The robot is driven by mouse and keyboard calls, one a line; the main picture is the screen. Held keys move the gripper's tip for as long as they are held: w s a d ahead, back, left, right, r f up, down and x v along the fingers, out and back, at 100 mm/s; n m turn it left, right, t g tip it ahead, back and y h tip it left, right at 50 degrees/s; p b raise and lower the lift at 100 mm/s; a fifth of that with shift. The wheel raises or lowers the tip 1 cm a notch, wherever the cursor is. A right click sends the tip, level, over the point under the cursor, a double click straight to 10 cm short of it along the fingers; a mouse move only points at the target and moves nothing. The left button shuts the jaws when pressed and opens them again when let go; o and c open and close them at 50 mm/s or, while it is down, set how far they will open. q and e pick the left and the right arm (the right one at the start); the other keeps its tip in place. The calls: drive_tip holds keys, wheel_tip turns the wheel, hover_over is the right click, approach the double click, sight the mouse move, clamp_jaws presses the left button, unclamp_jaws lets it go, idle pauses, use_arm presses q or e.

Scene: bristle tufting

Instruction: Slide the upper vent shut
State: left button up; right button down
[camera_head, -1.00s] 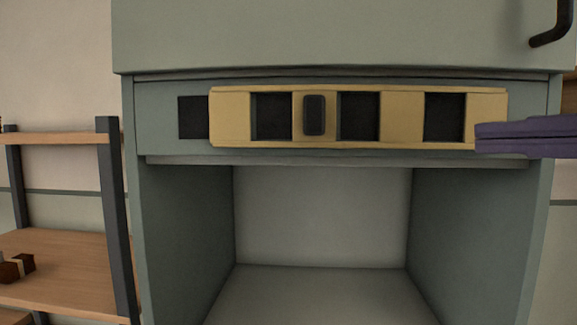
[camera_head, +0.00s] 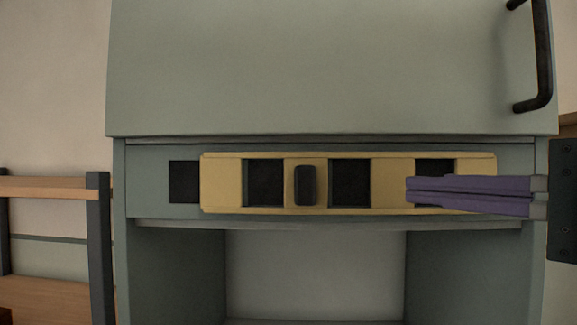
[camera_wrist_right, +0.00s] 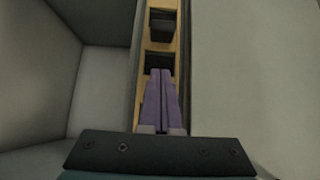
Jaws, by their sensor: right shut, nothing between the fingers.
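The upper vent is a yellow slotted slide plate (camera_head: 393,195) set in a grey-green cabinet band, with a dark knob (camera_head: 305,185) near its middle. Dark openings show through its slots, and one more dark opening (camera_head: 184,182) lies uncovered left of the plate. My right gripper (camera_head: 410,190), with purple fingers, is shut and empty. It reaches in from the right, its tips in front of the plate's right part, right of the knob. In the right wrist view the fingers (camera_wrist_right: 160,74) point along the yellow plate (camera_wrist_right: 148,93). Whether they touch it I cannot tell. My left gripper is not in view.
A grey-green cabinet door (camera_head: 320,65) with a black handle (camera_head: 543,60) is above the vent. An open recess (camera_head: 315,275) is below it. A wooden shelf rack (camera_head: 98,240) stands at the left.

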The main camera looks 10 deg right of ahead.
sight(388, 181)
drive_tip(key=x, duration=0.1)
drive_tip(key=p+x, duration=0.1)
drive_tip(key=x, duration=0.1)
drive_tip(key=p+x, duration=0.1)
drive_tip(key=x, duration=0.1)
drive_tip(key=shift+r, duration=0.35)
use_arm(q)
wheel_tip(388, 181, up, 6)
drive_tip(key=p, duration=0.3)
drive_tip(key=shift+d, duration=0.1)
use_arm(e)
drive_tip(key=a, duration=0.1)
drive_tip(key=w+a, duration=0.1)
drive_tip(key=a, duration=0.2)
drive_tip(key=shift+w+f, duration=0.15)
drive_tip(key=shift+f, duration=0.2)
